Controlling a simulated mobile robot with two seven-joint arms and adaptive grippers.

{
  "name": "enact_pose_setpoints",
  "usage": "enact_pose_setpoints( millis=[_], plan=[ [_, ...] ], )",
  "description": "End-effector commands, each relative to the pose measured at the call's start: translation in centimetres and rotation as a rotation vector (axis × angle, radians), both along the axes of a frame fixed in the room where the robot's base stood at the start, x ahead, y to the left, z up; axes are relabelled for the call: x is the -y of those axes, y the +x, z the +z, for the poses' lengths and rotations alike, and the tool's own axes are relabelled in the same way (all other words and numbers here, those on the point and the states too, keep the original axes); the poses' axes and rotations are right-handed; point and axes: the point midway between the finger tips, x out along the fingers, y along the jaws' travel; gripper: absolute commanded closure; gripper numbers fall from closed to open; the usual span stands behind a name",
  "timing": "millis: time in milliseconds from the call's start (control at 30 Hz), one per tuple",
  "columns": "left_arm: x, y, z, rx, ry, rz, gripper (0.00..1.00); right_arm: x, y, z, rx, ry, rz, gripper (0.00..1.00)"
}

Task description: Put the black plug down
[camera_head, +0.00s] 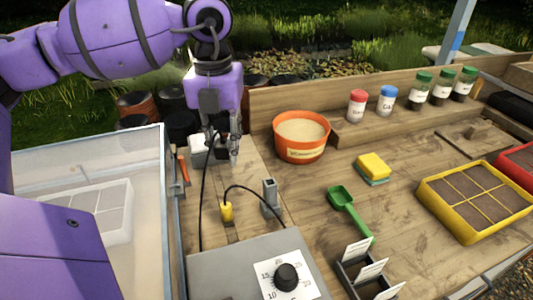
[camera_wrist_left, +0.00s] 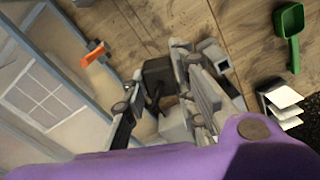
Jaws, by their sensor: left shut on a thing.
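My left gripper (camera_head: 224,150) points down over the left part of the wooden bench, beside a white box (camera_head: 200,152). It is shut on the black plug (camera_head: 221,143), which is mostly hidden by the fingers. In the left wrist view the plug shows as a dark block (camera_wrist_left: 158,76) between the fingers (camera_wrist_left: 160,102). A black cable (camera_head: 203,205) runs from near the gripper down to the grey control box. I cannot tell whether the plug touches the bench or the white box. My right gripper is not in view.
A yellow plug (camera_head: 227,212) and grey upright holder (camera_head: 270,197) stand in front of the gripper. The control box (camera_head: 235,273) has a dial. An orange pot (camera_head: 301,150) is to the right; a clear-walled box (camera_head: 95,150) is to the left. Bench between gripper and holder looks free.

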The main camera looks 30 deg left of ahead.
Motion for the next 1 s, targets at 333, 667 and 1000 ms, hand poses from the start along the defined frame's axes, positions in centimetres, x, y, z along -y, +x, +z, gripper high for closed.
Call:
enact_pose_setpoints(
  millis=[333, 667, 1000],
  plan=[
    [-0.1, 2.4, -1.5, 0.0, -0.006, -0.035, 1.0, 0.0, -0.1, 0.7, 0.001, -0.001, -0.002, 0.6],
    [-2.9, 9.0, -6.4, -0.003, -0.001, -0.036, 1.0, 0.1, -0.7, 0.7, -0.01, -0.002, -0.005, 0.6],
    [-3.9, 11.5, -9.5, 0.001, 0.0, -0.037, 1.0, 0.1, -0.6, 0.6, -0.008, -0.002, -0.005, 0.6]
  ],
)
